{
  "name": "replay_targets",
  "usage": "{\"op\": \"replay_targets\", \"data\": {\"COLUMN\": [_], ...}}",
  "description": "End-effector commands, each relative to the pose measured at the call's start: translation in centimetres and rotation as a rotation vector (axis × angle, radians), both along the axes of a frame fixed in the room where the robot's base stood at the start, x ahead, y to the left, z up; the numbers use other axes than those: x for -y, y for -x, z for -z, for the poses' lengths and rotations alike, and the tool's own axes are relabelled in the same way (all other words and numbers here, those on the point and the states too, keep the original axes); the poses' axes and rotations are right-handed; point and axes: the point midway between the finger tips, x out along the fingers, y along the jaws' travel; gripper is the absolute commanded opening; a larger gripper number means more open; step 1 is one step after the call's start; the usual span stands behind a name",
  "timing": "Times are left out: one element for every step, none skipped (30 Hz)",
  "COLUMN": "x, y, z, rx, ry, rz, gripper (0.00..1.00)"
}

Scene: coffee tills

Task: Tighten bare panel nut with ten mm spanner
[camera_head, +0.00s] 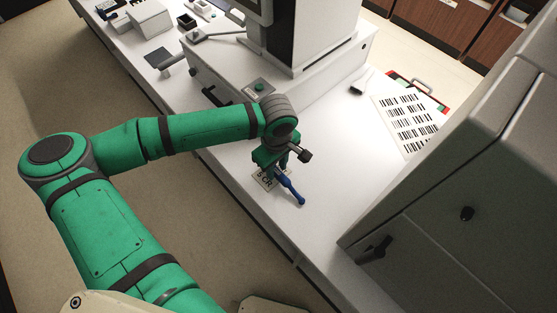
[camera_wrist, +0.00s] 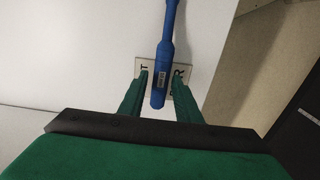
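A blue tool with a long rounded handle (camera_head: 291,189) lies on the white counter below my gripper. It also shows in the wrist view (camera_wrist: 166,50), with a small barcode label. My gripper (camera_head: 272,170) points down over its near end. In the wrist view the two green fingers (camera_wrist: 160,82) stand apart on either side of the handle, with a gap showing. A white card with black letters (camera_head: 263,181) lies under the tool, partly hidden. I cannot make out a ten mm spanner or a panel nut.
A till (camera_head: 300,70) stands behind my gripper. A barcode sheet (camera_head: 407,123) lies on the counter (camera_head: 335,160), which is otherwise clear between them.

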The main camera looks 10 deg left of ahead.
Motion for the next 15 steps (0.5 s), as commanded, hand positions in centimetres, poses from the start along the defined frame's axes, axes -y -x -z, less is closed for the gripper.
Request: {"op": "replay_targets", "data": {"x": [0.0, -0.1, -0.1, -0.1, 0.0, 0.0, 0.1, 0.1, 0.2, 0.2, 0.2, 0.2, 0.2, 0.2, 0.2], "y": [0.1, 0.0, 0.0, 0.0, 0.0, 0.0, 0.0, 0.0, 0.0, -0.1, -0.1, -0.1, -0.1, -0.1, -0.1], "z": [0.7, 0.6, 0.6, 0.5, 0.5, 0.5, 0.5, 0.5, 0.5, 0.4, 0.3, 0.1, -0.2, -0.4, -0.8], "rx": [-0.002, 0.001, 0.001, 0.001, 0.001, 0.001, 0.001, 0.001, 0.000, 0.000, 0.000, 0.001, 0.001, 0.001, 0.002], "ry": [0.001, 0.001, 0.000, -0.001, -0.001, -0.001, -0.001, -0.001, -0.001, -0.001, -0.001, -0.002, -0.002, -0.002, -0.002], "rz": [-0.002, -0.002, -0.001, -0.001, 0.000, 0.001, 0.002, 0.003, 0.004, 0.004, 0.005, 0.005, 0.006, 0.006, 0.006], "gripper": [0.30, 0.26, 0.16, 0.09, 0.02, 0.00, 0.00, 0.00, 0.00, 0.00, 0.00, 0.00, 0.00, 0.00, 0.00]}}
